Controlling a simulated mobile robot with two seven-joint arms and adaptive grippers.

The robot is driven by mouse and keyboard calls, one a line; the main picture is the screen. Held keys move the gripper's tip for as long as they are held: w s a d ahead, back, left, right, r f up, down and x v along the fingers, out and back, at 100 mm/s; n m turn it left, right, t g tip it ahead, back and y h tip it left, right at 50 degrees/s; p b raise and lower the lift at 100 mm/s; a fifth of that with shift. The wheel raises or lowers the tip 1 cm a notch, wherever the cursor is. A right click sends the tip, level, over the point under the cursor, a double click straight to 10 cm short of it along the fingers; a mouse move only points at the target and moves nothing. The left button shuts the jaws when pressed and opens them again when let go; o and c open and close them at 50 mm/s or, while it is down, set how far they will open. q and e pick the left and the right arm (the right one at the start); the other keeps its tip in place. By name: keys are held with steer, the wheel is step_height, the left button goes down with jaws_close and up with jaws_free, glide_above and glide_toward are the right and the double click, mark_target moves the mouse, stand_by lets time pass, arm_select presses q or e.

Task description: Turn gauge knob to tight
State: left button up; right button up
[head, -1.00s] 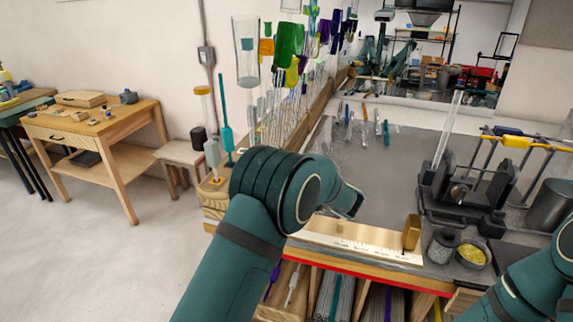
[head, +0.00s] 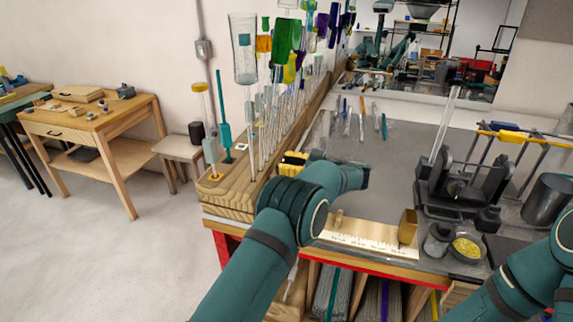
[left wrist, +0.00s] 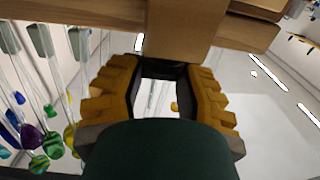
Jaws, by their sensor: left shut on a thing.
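My left gripper (head: 291,163) has yellow fingers and is at the right side of the wooden rod rack (head: 228,195); my own arm partly hides it. In the left wrist view its fingers (left wrist: 162,75) are on both sides of a brown wooden piece (left wrist: 185,28) and shut on it. I cannot tell whether this piece is the gauge knob. A pale wooden strip with printed marks (head: 365,239) lies on the bench's front edge, with a small peg (head: 339,216) and a brown block (head: 408,227) on it. My right gripper is out of view.
Glass rods and coloured glass pieces (head: 285,38) crowd the rack. A dark stand (head: 460,185) with a tall glass rod, a bowl of yellow bits (head: 466,249) and a grey pot (head: 548,203) are at right. The grey mat (head: 385,165) is mostly clear in the middle.

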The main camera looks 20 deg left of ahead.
arm_select(q)
steer(key=shift+a, duration=0.1)
steer(key=o, duration=0.9)
steer(key=shift+a, duration=0.1)
steer(key=d, duration=1.2)
steer(key=shift+s, duration=0.15)
